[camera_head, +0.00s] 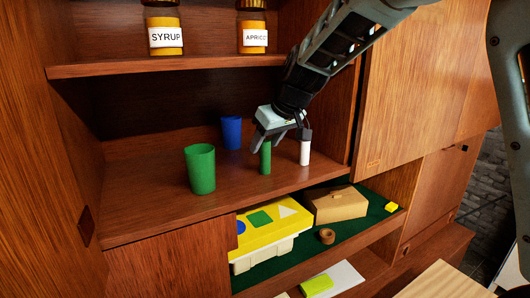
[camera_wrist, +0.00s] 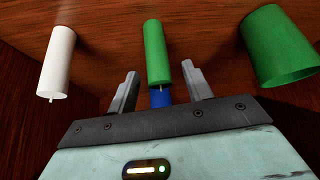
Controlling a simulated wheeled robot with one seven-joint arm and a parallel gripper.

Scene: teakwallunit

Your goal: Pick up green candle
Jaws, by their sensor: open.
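The green candle (camera_head: 265,158) stands upright on the middle shelf. In the wrist view the green candle (camera_wrist: 157,55) lies between the two fingers. My gripper (camera_head: 278,132) is open above and around the candle's top in the head view. In the wrist view my gripper (camera_wrist: 160,85) has a finger on each side with visible gaps to the candle, so I see no contact. A white candle (camera_head: 305,152) stands just right of it; it also shows at the left of the wrist view (camera_wrist: 56,62).
A green cup (camera_head: 200,169) and a blue cup (camera_head: 231,132) stand left of the candle. Jars labelled SYRUP (camera_head: 163,30) and APRICOT (camera_head: 252,30), its last letter hidden, are on the upper shelf (camera_head: 200,63). Below are a yellow-lidded box (camera_head: 270,232) and a brown box (camera_head: 338,205).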

